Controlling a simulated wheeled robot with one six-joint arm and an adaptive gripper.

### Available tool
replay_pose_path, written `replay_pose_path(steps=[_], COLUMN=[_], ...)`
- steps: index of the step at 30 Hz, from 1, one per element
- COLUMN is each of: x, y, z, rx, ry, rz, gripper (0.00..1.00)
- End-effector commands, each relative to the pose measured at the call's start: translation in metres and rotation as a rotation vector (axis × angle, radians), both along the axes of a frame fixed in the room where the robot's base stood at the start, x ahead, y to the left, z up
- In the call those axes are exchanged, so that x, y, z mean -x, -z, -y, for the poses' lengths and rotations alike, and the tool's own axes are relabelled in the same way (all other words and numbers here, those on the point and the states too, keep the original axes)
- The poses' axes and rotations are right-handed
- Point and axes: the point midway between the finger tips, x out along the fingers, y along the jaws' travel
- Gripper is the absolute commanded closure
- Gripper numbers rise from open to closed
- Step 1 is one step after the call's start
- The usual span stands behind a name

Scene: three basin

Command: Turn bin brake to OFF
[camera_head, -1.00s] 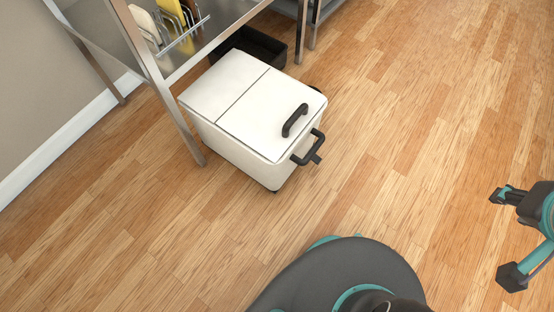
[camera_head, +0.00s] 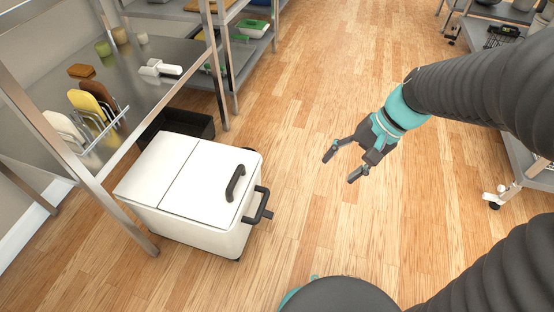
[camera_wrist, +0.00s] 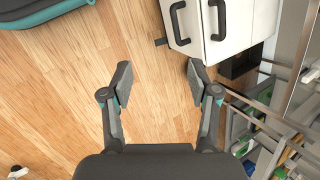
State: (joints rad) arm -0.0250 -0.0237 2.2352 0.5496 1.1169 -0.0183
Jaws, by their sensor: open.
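The white bin (camera_head: 205,185) stands on the wooden floor, left of centre in the head view, with its split lid closed. A black lid handle (camera_head: 235,183) and a black front handle (camera_head: 256,205) show on it. A small dark tab (camera_head: 268,214), perhaps the brake, sticks out by the front handle; its setting cannot be told. In the wrist view the bin (camera_wrist: 235,35) is at the upper right, with the tab (camera_wrist: 161,42) at its edge. My gripper (camera_head: 340,168) is open and empty, right of the bin and apart from it. Its two fingers (camera_wrist: 158,80) are spread.
A metal table (camera_head: 135,75) with plates in a rack (camera_head: 95,125) stands over the bin's left side. A black crate (camera_head: 190,122) sits behind the bin. Shelving (camera_head: 238,65) stands at the back, and a wheeled cart (camera_head: 525,165) at the right. The floor between is clear.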

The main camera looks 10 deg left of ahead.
Motion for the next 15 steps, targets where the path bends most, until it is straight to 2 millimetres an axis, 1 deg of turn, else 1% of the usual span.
replay_pose_path(steps=[1,8,14,15], x=[-0.009,-0.044,-0.072,-0.078], y=[0.013,0.058,0.106,0.117], z=[-0.008,-0.046,-0.075,-0.081], rx=[-0.034,-0.195,-0.329,-0.355], ry=[0.015,0.093,0.179,0.198], rz=[-0.054,-0.266,-0.441,-0.474], gripper=[0.40,0.40,0.40,0.40])
